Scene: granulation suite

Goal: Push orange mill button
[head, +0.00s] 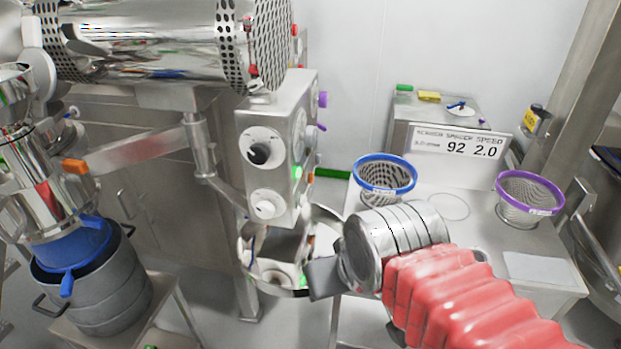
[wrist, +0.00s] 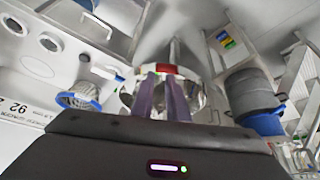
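A small orange block (head: 75,166), which looks like the orange button, sits at the far left at the end of a metal bar, beside the shiny mill body (head: 45,195). My gripper (head: 325,278) is in the middle of the head view, well to the right of the orange block; its fingertips are not clear there. In the wrist view, its two purple fingers (wrist: 163,80) stand apart with a narrow gap and hold nothing I can make out. A red patch (wrist: 165,69) shows at the tips; I cannot tell what it belongs to. I cannot identify the orange block in the wrist view.
A steel control box (head: 275,150) with several knobs stands between my gripper and the mill. A steel bowl (head: 270,270) is close to my gripper. A grey drum (head: 105,300) stands below the mill. A table at right holds blue-rimmed (head: 385,175) and purple-rimmed (head: 530,193) baskets.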

